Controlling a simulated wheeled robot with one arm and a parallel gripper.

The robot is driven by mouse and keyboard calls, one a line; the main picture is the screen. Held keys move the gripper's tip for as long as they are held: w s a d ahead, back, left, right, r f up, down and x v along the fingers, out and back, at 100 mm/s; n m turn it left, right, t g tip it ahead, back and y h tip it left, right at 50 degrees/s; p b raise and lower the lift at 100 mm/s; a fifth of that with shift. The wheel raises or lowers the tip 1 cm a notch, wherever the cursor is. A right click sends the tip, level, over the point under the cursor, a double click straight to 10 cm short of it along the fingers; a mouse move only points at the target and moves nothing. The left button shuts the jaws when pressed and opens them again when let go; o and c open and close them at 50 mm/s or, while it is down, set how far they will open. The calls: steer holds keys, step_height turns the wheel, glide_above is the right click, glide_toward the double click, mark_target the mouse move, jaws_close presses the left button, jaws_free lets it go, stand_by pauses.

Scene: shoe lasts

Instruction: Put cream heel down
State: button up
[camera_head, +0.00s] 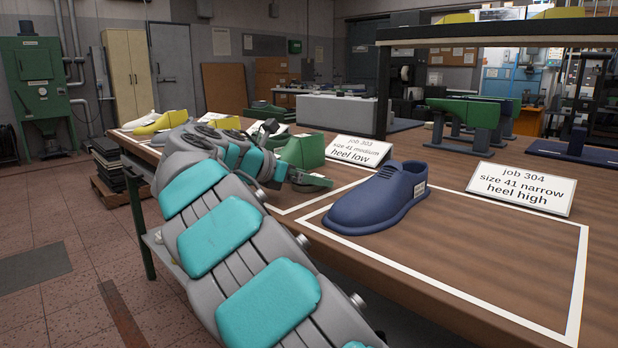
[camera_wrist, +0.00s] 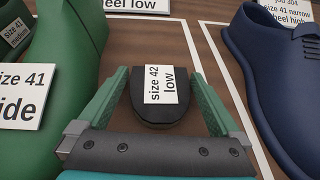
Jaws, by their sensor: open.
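My gripper (camera_wrist: 157,75) is open in the wrist view, with a green finger on each side of a black heel piece (camera_wrist: 141,110). Its label (camera_wrist: 161,84) reads "size 42 low". Gaps show between the fingers and the heel. The heel appears to rest on the wooden table inside a white outline; its underside is hidden. No cream heel can be made out in either view. In the head view the heel is hidden, and my gripper's green finger (camera_head: 312,180) shows above the table by the job 303 card (camera_head: 358,150), which reads "size 41 medium, heel low".
A green last (camera_wrist: 62,70) stands close to my gripper's left; it also shows in the head view (camera_head: 303,152). A blue shoe last (camera_head: 368,207) stands at right, by the job 304 card (camera_head: 521,190) reading "heel high". Its outlined area has free room at front right.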

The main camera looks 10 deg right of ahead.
steer(key=v, duration=1.1)
steer(key=shift+w+r, duration=0.1)
steer(key=shift+r, duration=0.05)
steer(key=shift+s+a+r+p, duration=0.15)
steer(key=shift+s+a+p, duration=0.15)
steer(key=shift+a, duration=0.1)
